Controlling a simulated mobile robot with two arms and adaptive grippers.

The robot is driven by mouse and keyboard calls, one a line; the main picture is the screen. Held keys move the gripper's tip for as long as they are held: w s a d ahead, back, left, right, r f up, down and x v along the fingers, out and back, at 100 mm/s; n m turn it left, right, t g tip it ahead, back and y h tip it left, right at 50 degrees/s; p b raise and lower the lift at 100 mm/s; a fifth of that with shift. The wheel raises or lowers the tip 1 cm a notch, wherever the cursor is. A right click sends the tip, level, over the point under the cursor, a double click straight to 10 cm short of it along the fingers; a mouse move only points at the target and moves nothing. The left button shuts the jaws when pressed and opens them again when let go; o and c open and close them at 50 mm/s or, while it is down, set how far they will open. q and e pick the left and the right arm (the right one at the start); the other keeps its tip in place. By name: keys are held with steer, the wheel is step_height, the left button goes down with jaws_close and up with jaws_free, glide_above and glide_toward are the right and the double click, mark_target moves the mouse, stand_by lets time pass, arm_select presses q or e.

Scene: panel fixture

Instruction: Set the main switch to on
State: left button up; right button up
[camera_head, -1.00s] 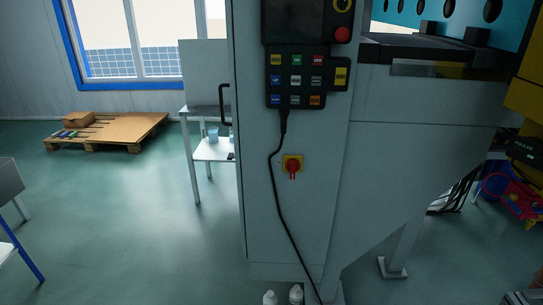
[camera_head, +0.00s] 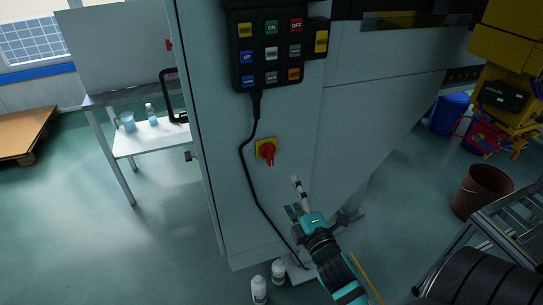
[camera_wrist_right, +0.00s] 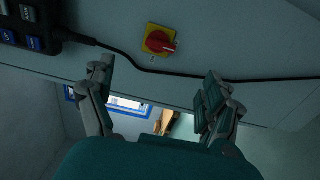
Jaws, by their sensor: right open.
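The main switch (camera_head: 268,151) is a red rotary knob on a yellow square plate, on the pale front of the machine cabinet. In the head view the knob's handle points down. My right gripper (camera_head: 296,200) is open and empty, below and to the right of the switch, apart from it. In the right wrist view the switch (camera_wrist_right: 160,41) shows whole, beyond the two spread fingertips of the right gripper (camera_wrist_right: 158,76) and between them from side to side. My left gripper is not in view.
A button pendant (camera_head: 270,50) hangs above the switch. Its black cable (camera_head: 244,165) runs down left of the switch. White bottles (camera_head: 259,288) stand on the floor at the cabinet's foot. A black door handle (camera_head: 172,95) sticks out at the left. A brown bucket (camera_head: 482,190) stands at right.

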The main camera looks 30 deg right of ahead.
mark_target(272, 159)
steer(key=p+x, duration=0.1)
steer(key=x, duration=0.7)
steer(key=p+x, duration=0.1)
steer(key=x, duration=0.8)
steer(key=shift+w+a, duration=0.1)
steer(key=shift+a, duration=0.15)
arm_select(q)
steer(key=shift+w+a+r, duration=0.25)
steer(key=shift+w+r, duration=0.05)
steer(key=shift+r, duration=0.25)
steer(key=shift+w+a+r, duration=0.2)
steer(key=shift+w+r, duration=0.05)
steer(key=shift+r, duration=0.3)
arm_select(e)
steer(key=c, duration=1.2)
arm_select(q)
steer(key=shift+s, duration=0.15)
arm_select(e)
steer(key=shift+o, duration=0.2)
